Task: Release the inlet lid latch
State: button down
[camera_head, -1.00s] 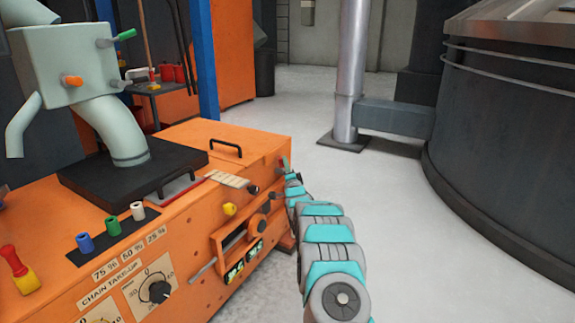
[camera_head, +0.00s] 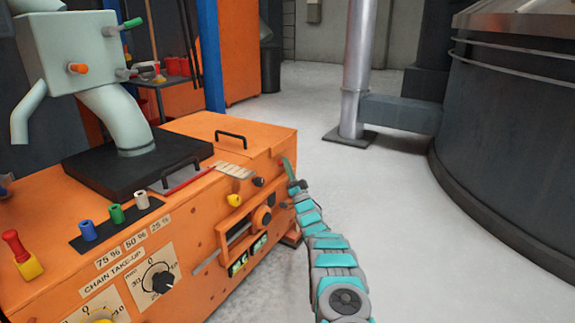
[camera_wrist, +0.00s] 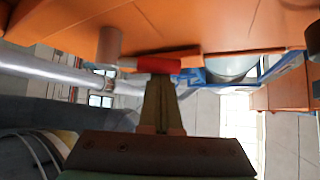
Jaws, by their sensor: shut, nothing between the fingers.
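The orange inlet lid (camera_head: 200,132) with a black bar handle (camera_head: 231,134) lies closed on top of the orange machine, as far as I can see. In the wrist view, a red grip (camera_wrist: 150,66) with a pale end lies across the space just beyond my fingertips, close under an orange surface; it looks like the latch handle. My gripper (camera_wrist: 160,82) is shut and empty, its fingertips at the red grip's lower edge. I cannot tell whether they touch it. In the head view, my gripper (camera_head: 288,168) is small at the machine's right corner, and the latch is hard to make out.
The machine's front (camera_head: 215,235) carries knobs, switches and a dial (camera_head: 160,282). A grey hopper box with pipes (camera_head: 70,52) stands at the left. A silver post (camera_head: 357,75) and a big dark tank (camera_head: 505,130) stand at the right. The floor between is clear.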

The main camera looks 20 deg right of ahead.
jog(key=shift+s+a+f+y, duration=0.1)
jog(key=shift+f+y, duration=0.2)
jog(key=shift+f, duration=0.05)
jog(key=shift+s+a+f+b, duration=0.1)
jog(key=shift+a+f+b, duration=0.1)
jog(key=shift+f, duration=0.4)
jog(key=shift+s+a+f+b, duration=0.1)
jog(key=shift+f+b, duration=0.1)
jog(key=shift+f, duration=0.7)
jog(key=shift+r, duration=0.1)
